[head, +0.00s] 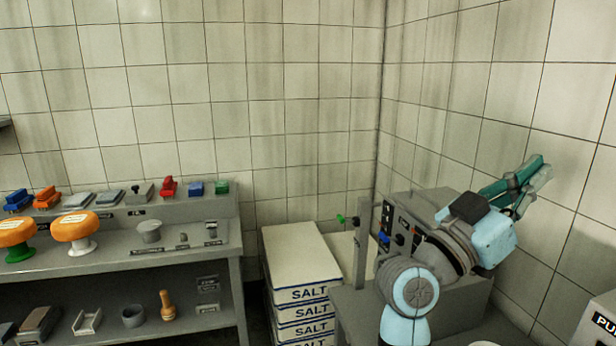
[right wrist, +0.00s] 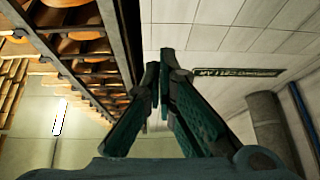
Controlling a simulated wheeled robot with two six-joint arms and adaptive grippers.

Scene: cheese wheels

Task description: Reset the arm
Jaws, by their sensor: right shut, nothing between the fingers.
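My right arm comes in at the lower right of the head view, with light blue and grey links in front of a grey machine. My right gripper (head: 540,168) has teal fingers and is raised near the right tiled wall, pointing up and to the right. In the right wrist view the right gripper (right wrist: 158,72) has its fingertips together with nothing between them. My left gripper is in neither view.
A grey shelf unit (head: 240,262) at left holds orange-topped knobs, small coloured blocks and tools. Stacked salt boxes (head: 300,256) stand beside the grey machine (head: 462,306). The wrist view shows racks of cheese wheels (right wrist: 86,46) and a hanging sign (right wrist: 237,72).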

